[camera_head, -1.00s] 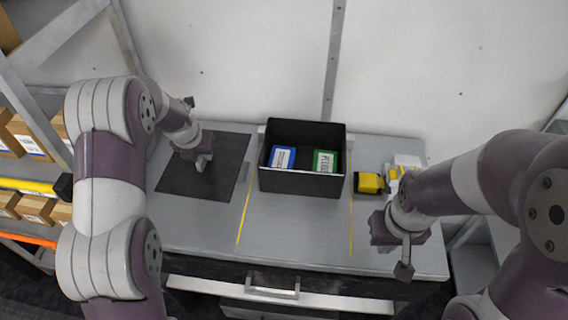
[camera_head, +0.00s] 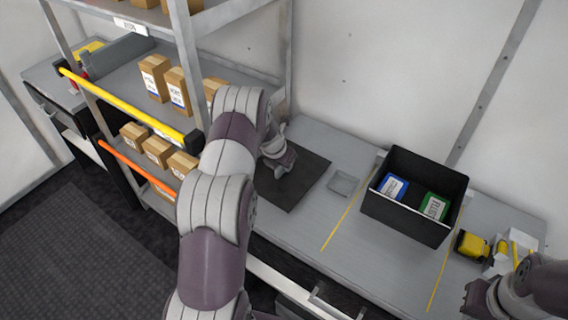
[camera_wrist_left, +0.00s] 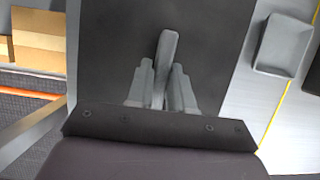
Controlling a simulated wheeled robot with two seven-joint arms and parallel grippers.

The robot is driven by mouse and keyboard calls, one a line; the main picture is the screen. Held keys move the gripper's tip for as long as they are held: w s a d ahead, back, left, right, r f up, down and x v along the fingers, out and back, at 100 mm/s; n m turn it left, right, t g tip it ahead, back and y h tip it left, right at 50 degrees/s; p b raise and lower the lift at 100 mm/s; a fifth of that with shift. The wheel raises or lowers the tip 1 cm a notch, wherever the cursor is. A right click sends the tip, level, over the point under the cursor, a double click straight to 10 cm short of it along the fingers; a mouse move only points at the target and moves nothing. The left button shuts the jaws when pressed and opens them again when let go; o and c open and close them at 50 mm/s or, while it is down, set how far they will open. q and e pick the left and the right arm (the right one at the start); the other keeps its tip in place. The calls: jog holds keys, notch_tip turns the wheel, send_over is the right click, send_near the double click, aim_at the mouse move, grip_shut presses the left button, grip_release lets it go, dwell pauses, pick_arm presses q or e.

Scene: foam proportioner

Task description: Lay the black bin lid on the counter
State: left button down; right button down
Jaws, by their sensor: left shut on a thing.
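The black bin lid (camera_head: 297,184) is a flat dark square at the left part of the grey counter (camera_head: 390,262), by the shelf rack. It looks level; I cannot tell if its underside touches the counter all over. My left gripper (camera_head: 283,165) is over the lid and shut on it. In the left wrist view the fingers (camera_wrist_left: 162,85) close around a grey upright piece in the middle of the lid (camera_wrist_left: 215,30). The open black bin (camera_head: 408,218) stands to the right, with a blue and a green packet inside. Of my right gripper (camera_head: 482,298) only part shows at the lower right; its fingers are unclear.
A small grey tray (camera_head: 345,183) lies between lid and bin; it also shows in the left wrist view (camera_wrist_left: 284,45). Yellow lines mark the counter. A yellow item (camera_head: 471,246) sits right of the bin. A shelf rack with several boxes (camera_head: 176,88) borders the counter's left.

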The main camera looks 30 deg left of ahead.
pick_arm(q)
jog(key=shift+w+a+f, duration=0.1)
jog(key=shift+w+f, duration=0.1)
jog(key=shift+f, duration=0.2)
jog(key=shift+s, duration=0.1)
jog(key=c, duration=1)
grip_release()
jog(key=v, duration=1.2)
jog(key=s+d+r+m+g, duration=0.1)
jog(key=s+d+m, duration=0.5)
jog(key=m, duration=0.6)
jog(key=s+d+r+m+g, duration=0.1)
jog(key=s+d+r+m, duration=0.1)
jog(key=s+d+m, duration=0.4)
jog(key=s+d+r+m+g, duration=0.1)
jog(key=s+d+m, duration=0.5)
jog(key=m, duration=1.1)
jog(key=shift+s+r+m, duration=0.1)
jog(key=shift+s+r, duration=0.1)
jog(key=shift+s, duration=0.55)
jog(key=shift+s+r+m, duration=0.1)
jog(key=shift+s+r, duration=0.05)
jog(key=shift+s, duration=0.55)
jog(key=shift+s+r+m, duration=0.1)
jog(key=shift+s+r, duration=0.1)
jog(key=shift+s, duration=0.55)
